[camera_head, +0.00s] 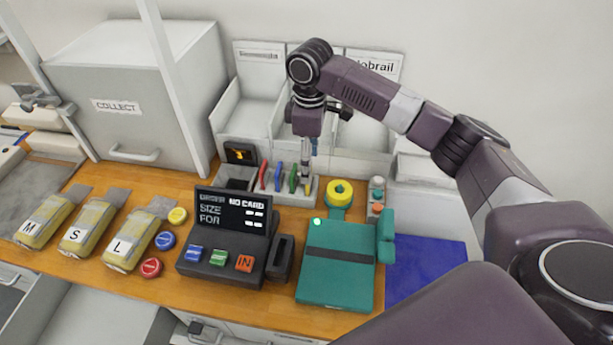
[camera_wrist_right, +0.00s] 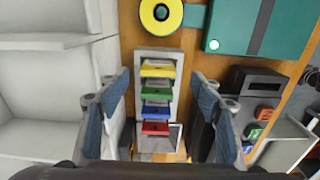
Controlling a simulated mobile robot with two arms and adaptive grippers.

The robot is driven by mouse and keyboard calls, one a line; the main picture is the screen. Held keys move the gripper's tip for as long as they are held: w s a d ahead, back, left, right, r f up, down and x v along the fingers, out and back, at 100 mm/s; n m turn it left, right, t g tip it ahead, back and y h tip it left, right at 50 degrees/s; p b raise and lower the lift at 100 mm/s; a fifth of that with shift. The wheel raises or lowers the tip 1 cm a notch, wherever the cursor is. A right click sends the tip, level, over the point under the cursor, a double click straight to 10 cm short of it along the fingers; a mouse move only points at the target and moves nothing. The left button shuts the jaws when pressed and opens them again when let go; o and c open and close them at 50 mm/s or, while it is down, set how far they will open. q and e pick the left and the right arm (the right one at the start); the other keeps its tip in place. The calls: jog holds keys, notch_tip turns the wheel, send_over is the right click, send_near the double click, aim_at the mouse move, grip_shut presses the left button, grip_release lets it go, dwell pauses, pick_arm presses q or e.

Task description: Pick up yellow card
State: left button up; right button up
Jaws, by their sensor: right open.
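The yellow card (camera_wrist_right: 157,71) stands in the end slot of a grey card rack (camera_wrist_right: 143,55), beside the green card (camera_wrist_right: 155,91), blue card (camera_wrist_right: 155,107) and red card (camera_wrist_right: 155,128). In the head view the yellow card (camera_head: 307,186) is at the right end of the rack, partly hidden by my right gripper. My right gripper (camera_head: 309,150) points down above the right part of the rack. In the wrist view its fingers (camera_wrist_right: 161,88) are spread on either side of the card row, with nothing held. My left gripper is not in view.
White bins (camera_head: 245,115) rise behind. Yellow packs (camera_head: 90,229) lie at left.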

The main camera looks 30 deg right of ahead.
jog(key=shift+s+d+f+p, duration=0.1)
jog(key=shift+s+f+p, duration=0.05)
jog(key=shift+f+p, duration=0.2)
notch_tip(320, 180, down, 3)
jog(key=shift+p, duration=0.6)
jog(key=shift+w+f, duration=0.3)
jog(key=shift+f, duration=0.55)
jog(key=shift+c, duration=0.4)
jog(key=c, duration=0.9)
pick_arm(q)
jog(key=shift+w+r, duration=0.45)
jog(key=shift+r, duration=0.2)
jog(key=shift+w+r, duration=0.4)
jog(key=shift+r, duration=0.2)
pick_arm(e)
jog(key=shift+c, duration=0.2)
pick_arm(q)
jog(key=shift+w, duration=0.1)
